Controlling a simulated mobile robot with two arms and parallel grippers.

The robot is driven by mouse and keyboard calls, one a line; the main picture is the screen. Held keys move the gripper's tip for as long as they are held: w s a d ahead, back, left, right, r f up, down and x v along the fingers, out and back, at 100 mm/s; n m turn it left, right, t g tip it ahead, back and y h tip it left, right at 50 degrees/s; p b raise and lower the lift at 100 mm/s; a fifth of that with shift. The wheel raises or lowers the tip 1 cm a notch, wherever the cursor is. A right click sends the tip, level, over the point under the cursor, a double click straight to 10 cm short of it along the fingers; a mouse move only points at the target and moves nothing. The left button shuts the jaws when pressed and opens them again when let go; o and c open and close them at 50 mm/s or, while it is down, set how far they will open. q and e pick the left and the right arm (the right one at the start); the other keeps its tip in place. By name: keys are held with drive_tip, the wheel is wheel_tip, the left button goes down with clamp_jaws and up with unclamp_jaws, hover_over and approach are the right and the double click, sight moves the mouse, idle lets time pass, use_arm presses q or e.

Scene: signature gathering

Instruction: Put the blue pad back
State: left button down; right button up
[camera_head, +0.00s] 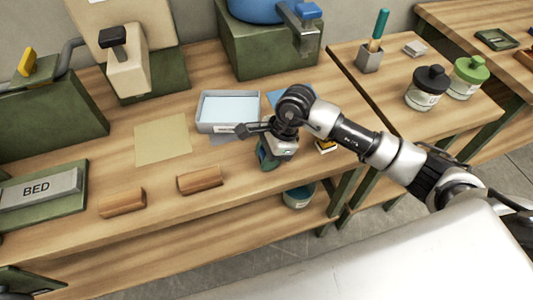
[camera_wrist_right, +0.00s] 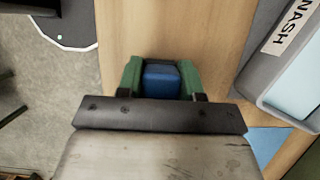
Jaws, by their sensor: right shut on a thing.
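The blue pad (camera_wrist_right: 162,82) shows as a small blue block between the green fingers of my right gripper (camera_wrist_right: 161,78) in the wrist view. The gripper is shut on it. In the head view my right gripper (camera_head: 267,158) is over the front right part of the middle bench, pointing down, and the pad is hidden there. A flat blue square (camera_head: 292,98) lies on the bench behind my right arm and partly covered by it. It also shows in the wrist view (camera_wrist_right: 265,145). My left gripper is not in view.
A grey tray (camera_head: 202,125) with pale blue inside stands left of my right gripper. A tan square (camera_head: 163,139) and two wooden blocks (camera_head: 200,179) (camera_head: 122,202) lie farther left. A small yellow-and-black item (camera_head: 326,146) sits by the bench's right edge.

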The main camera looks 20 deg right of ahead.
drive_tip(key=shift+f, duration=0.2)
drive_tip(key=o, duration=0.8)
drive_tip(key=shift+r, duration=0.1)
drive_tip(key=shift+o, duration=0.2)
drive_tip(key=shift+r, duration=0.1)
drive_tip(key=shift+r, duration=0.2)
drive_tip(key=b+v, duration=0.2)
drive_tip(key=v, duration=0.9)
drive_tip(key=shift+d+r, duration=0.2)
drive_tip(key=shift+r, duration=0.15)
